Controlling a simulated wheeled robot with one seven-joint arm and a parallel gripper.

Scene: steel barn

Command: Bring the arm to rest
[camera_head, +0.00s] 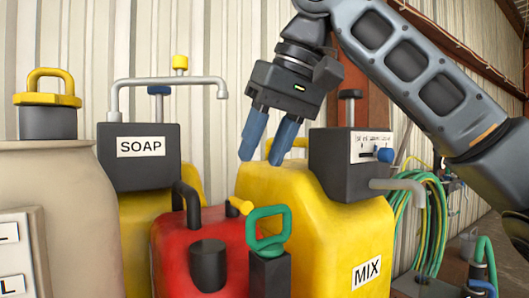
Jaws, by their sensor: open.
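My gripper (265,140) hangs from my arm in the upper middle of the head view, its two blue fingers pointing down and slightly left. The fingers are apart with nothing between them, so it is open and empty. It shows in front of the top of a yellow jug labelled MIX (325,240) and hides part of it. The arm comes in from the right edge and crosses the upper right of the view. I cannot tell how far the fingertips are from the jug.
A SOAP dispenser (138,165) with a spout stands at left, behind a red can (215,235). A green handle (268,228) stands in front. A beige container (60,190) with a yellow-handled cap fills the left. Green hoses (428,215) hang at right. A corrugated wall is behind.

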